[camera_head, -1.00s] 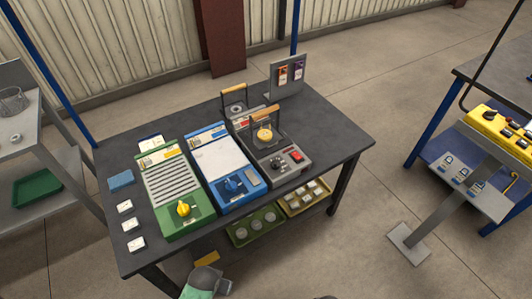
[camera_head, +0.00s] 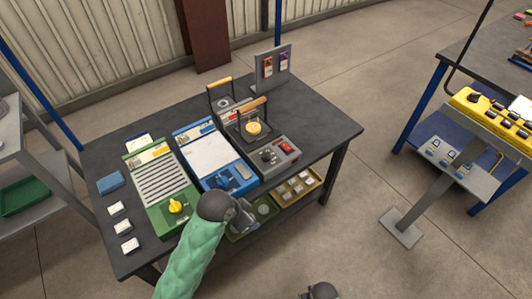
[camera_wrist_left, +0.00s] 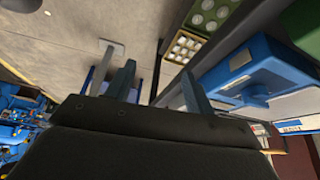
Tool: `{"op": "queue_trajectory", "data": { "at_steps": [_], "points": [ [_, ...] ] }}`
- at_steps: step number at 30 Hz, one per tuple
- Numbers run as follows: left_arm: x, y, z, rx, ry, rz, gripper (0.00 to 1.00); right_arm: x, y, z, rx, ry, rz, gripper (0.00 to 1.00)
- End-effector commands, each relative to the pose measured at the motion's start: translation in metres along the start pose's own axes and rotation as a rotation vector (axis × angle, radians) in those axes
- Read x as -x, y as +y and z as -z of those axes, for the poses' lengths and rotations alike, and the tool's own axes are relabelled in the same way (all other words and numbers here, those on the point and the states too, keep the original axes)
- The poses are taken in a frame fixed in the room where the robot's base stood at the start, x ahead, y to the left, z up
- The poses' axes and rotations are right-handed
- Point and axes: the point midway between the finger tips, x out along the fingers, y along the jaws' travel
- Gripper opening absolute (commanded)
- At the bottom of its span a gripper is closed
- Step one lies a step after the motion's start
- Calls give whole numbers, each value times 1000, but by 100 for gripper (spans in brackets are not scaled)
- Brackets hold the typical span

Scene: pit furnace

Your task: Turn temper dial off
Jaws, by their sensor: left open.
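Three dial units stand on the dark table (camera_head: 315,110). The green unit (camera_head: 150,205) has a yellow dial (camera_head: 177,205), the blue unit (camera_head: 207,150) a blue dial (camera_head: 224,179), and the grey unit (camera_head: 275,168) a black dial (camera_head: 268,156). Their lettering is too small to read, so I cannot tell which dial is temper. My left gripper (camera_head: 243,217) is just in front of the blue unit, near its front edge. In the left wrist view its fingers (camera_wrist_left: 158,88) are apart and empty; the blue unit (camera_wrist_left: 250,72) is at right. Part of my right arm shows at the bottom edge; its jaws cannot be made out.
Wooden-handled frames (camera_head: 254,104) rise at the back of the grey unit. A panel with tags (camera_head: 272,72) stands at the back. Trays (camera_head: 295,188) sit on the shelf below. White blocks (camera_head: 122,227) and a blue block (camera_head: 110,181) lie at left. The table's right end is clear.

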Motion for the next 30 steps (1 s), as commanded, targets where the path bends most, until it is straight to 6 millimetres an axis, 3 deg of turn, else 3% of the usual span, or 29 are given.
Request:
{"op": "queue_trajectory", "data": {
  "at_steps": [3,12,22,30],
  "points": [
    [-3,4,36,-139,22,-34,53,0,-2,0,-2,-1,3,36],
    [-17,16,103,-479,38,-115,53,-3,5,-5,4,-9,-6,36],
    [-33,15,154,-828,5,-182,53,-3,13,-8,10,-13,-16,36],
    [-43,-3,181,-1082,-58,-227,53,-2,5,-5,4,-9,-6,36]
  ]
}}
